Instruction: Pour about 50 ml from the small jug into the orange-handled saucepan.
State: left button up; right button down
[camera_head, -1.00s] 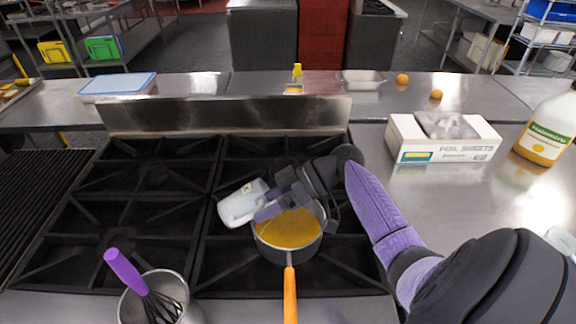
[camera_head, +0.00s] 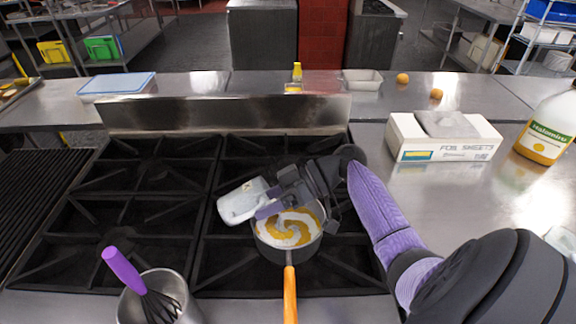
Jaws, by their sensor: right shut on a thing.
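The orange-handled saucepan (camera_head: 262,247) stands on the stove, its handle (camera_head: 290,295) pointing toward me. White liquid swirls with yellow-orange liquid (camera_head: 289,229) inside it. My right gripper (camera_head: 266,199) is shut on the small jug (camera_head: 240,203), a pale translucent vessel. The jug is tilted at the upper left of the pan, partly over its rim. The gripper hides part of the jug, and I cannot make out a stream or how much the jug holds. My left gripper is not in view.
A metal pot (camera_head: 128,307) with a purple-handled whisk (camera_head: 124,270) stands at the front left. A foil sheets box (camera_head: 410,147) and a large bottle (camera_head: 545,130) stand on the right counter. The left burner grates (camera_head: 110,205) are clear.

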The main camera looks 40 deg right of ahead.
jog(key=shift+s+d+t+y+b, duration=0.15)
jog(key=shift+d+t+y+b, duration=0.15)
jog(key=shift+y+b, duration=0.25)
dwell(0.7)
jog(key=h+p, duration=0.1)
jog(key=p, duration=0.1)
jog(key=a+g+h+p, duration=0.1)
jog(key=p, duration=0.1)
jog(key=shift+w+a+r+h, duration=0.2)
jog(key=shift+w+h, duration=0.15)
jog(key=shift+a+f, duration=0.15)
jog(key=shift+f, duration=0.1)
jog(key=g+h+p, duration=0.1)
jog(key=p, duration=0.1)
jog(key=a+r+g+h+p, duration=0.1)
jog(key=h+p, duration=0.1)
jog(key=p, duration=0.1)
jog(key=shift+w+a, duration=0.2)
jog(key=shift+w, duration=0.2)
jog(key=shift+p, duration=0.3)
